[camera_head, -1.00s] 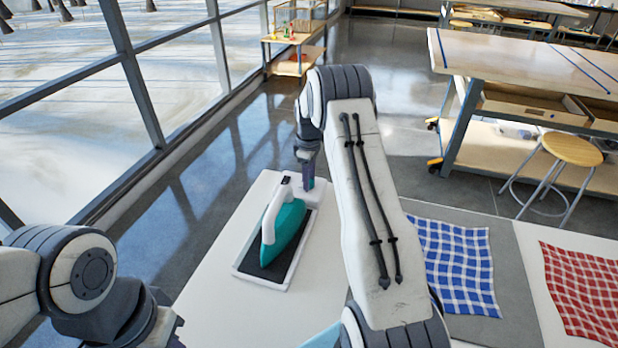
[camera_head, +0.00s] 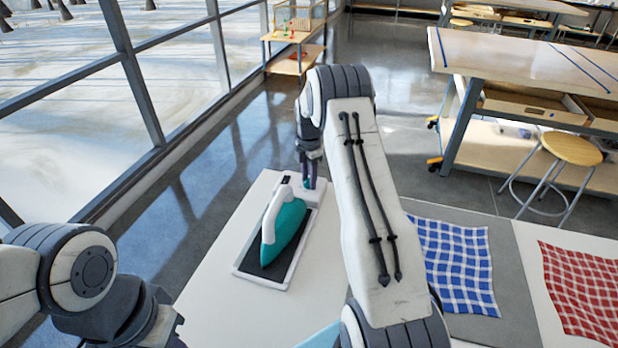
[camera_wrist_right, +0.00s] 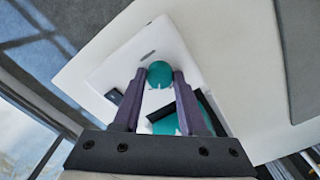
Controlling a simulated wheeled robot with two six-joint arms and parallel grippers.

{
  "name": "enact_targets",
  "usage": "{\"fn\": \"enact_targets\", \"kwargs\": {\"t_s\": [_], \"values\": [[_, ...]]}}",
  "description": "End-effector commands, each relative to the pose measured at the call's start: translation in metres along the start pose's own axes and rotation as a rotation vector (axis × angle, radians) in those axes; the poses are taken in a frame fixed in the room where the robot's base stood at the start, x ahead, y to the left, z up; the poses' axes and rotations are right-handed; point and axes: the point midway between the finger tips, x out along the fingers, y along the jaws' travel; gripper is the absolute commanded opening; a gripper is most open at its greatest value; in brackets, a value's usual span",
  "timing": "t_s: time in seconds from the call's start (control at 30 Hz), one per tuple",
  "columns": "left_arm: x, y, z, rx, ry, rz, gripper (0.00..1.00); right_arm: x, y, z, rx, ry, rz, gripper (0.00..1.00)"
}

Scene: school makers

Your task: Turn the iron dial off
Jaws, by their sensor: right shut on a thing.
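A teal and white iron (camera_head: 284,229) rests on a white station (camera_head: 242,263) with a dark plate, on the white table. A round teal dial (camera_wrist_right: 160,74) sits at the far end of the station. My right gripper (camera_head: 308,183) points down at that end, and in the right wrist view its two purple fingers (camera_wrist_right: 159,80) are shut on the dial, one on each side. The iron shows only partly behind the fingers in the wrist view (camera_wrist_right: 168,124). My left arm is at the lower left of the head view; its fingertips are out of view.
A blue checked cloth (camera_head: 456,268) lies on the grey mat, and a red checked cloth (camera_head: 585,292) lies farther right. A stool (camera_head: 570,149) and a workbench (camera_head: 520,62) stand beyond. Bare table lies around the station.

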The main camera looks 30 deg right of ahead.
Motion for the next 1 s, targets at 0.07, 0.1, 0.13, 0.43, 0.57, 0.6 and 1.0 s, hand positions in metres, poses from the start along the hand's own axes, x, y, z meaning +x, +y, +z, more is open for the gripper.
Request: {"fn": "enact_targets", "kwargs": {"t_s": [0.07,0.1,0.13,0.43,0.57,0.6,1.0], "values": [[-0.0005,0.0000,0.0000,0.000,0.000,0.000,0.00,-0.0010,0.0010,-0.0011,-0.072,0.001,0.003,0.00],[-0.0006,0.0000,-0.0001,0.000,0.000,0.000,0.00,-0.0010,0.0010,-0.0012,-0.110,0.001,0.003,0.00],[-0.0007,0.0000,0.0000,0.000,0.000,0.000,0.00,-0.0010,0.0010,-0.0012,-0.138,0.001,0.003,0.00],[-0.0013,0.0001,-0.0001,0.000,0.000,0.000,0.00,-0.0011,0.0010,-0.0012,-0.410,0.001,0.003,0.00],[-0.0015,0.0001,-0.0001,0.000,0.000,0.000,0.00,-0.0011,0.0010,-0.0013,-0.509,0.001,0.002,0.00],[-0.0015,0.0001,-0.0001,0.000,0.000,0.000,0.00,-0.0010,0.0010,-0.0013,-0.535,0.001,0.002,0.00],[-0.0017,0.0001,-0.0001,0.000,0.000,0.000,0.00,-0.0010,0.0009,-0.0013,-0.697,0.001,0.002,0.00]]}}
